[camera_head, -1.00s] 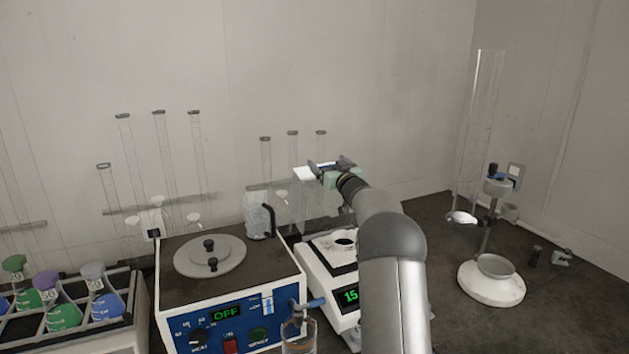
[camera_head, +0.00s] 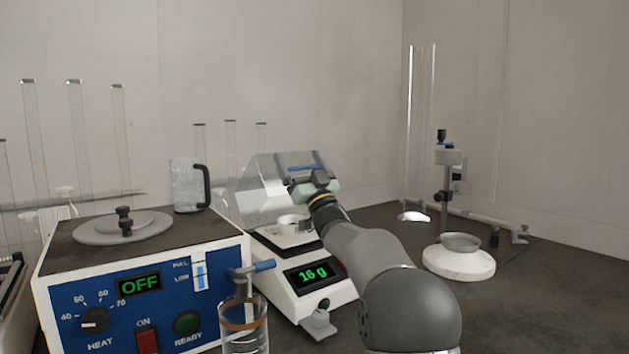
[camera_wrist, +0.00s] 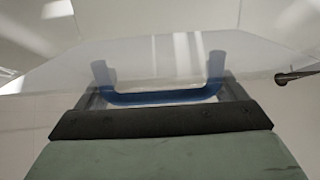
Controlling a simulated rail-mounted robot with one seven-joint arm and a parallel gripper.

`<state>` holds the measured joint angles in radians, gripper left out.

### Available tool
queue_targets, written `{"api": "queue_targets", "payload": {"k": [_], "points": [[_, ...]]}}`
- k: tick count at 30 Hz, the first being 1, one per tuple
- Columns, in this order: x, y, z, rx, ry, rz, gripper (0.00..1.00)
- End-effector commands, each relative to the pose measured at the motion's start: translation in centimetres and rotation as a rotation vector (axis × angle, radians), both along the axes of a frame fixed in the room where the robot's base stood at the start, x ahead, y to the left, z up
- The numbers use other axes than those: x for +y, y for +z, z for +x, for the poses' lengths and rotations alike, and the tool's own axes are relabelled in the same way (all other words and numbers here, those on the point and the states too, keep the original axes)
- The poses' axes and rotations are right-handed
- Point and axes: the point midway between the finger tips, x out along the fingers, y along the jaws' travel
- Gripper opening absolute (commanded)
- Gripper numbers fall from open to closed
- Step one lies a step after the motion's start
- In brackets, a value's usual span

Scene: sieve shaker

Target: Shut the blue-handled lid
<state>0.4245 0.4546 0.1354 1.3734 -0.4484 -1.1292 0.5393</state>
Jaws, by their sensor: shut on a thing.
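The clear lid (camera_head: 262,180) of the balance (camera_head: 302,297) is a see-through hood, tilted above the weighing pan and not flat on the body. Its blue handle (camera_head: 304,168) is at the upper front. My gripper (camera_head: 305,179) is shut on the handle, reaching in from the front right. In the wrist view the blue handle bar (camera_wrist: 155,97) lies across between my fingers, and the clear lid panel (camera_wrist: 165,55) stretches beyond it. A small white dish (camera_head: 292,222) sits on the balance; its display reads 16 g.
A white-based stand (camera_head: 458,262) and a tall clear tube (camera_head: 420,130) are at the right.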

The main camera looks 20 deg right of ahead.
Motion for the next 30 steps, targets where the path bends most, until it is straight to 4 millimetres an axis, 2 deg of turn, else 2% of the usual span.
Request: {"api": "queue_targets", "payload": {"k": [1, 10, 16, 29, 30], "points": [[0.0, -1.3, -0.6, 0.001, -0.001, 0.0, 0.5], [0.2, -2.8, -2.7, 0.004, 0.01, -0.001, 0.5], [0.1, -3.2, -3.3, 0.003, 0.011, -0.001, 0.5], [0.1, -3.1, -3.5, 0.002, 0.011, 0.0, 0.5], [0.1, -3.1, -3.5, 0.002, 0.011, 0.0, 0.94]]}}
